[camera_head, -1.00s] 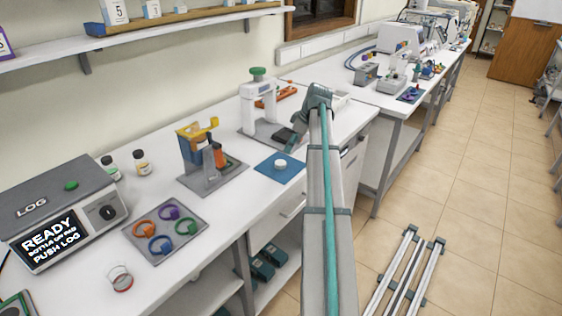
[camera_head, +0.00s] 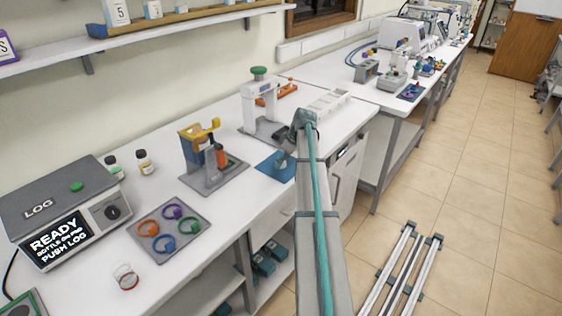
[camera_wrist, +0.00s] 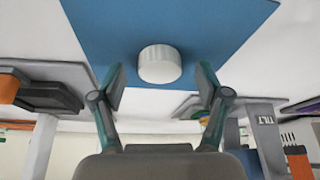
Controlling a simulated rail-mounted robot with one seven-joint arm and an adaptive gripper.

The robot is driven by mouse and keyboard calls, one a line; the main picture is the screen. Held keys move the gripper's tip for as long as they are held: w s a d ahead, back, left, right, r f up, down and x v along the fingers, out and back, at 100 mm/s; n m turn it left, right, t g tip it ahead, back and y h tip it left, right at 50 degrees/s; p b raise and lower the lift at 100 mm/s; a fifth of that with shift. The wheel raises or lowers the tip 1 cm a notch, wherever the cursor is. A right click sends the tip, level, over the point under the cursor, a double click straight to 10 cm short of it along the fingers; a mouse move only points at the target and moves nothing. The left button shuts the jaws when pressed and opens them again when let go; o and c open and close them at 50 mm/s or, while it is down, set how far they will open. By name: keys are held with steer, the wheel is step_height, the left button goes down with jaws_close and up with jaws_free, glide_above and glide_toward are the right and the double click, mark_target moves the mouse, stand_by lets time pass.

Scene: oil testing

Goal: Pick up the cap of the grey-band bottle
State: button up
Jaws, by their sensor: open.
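A round white cap (camera_wrist: 160,63) lies on a blue mat (camera_wrist: 110,25) in the wrist view. My gripper (camera_wrist: 162,82) is open and empty, with one finger to each side of the cap and the cap just beyond the fingertips.
A yellow-and-blue fixture (camera_head: 200,145) on a grey base stands left of the mat, and a white press-like stand (camera_head: 260,100) stands behind it. A tray of coloured rings (camera_head: 184,212) and the LOG device (camera_head: 60,205) are further left. A white rack (camera_head: 327,103) is behind my arm.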

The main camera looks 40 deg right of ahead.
steer(key=shift+w+f, duration=0.1)
steer(key=shift+f, duration=0.1)
steer(key=c, duration=0.8)
steer(key=shift+r, duration=0.1)
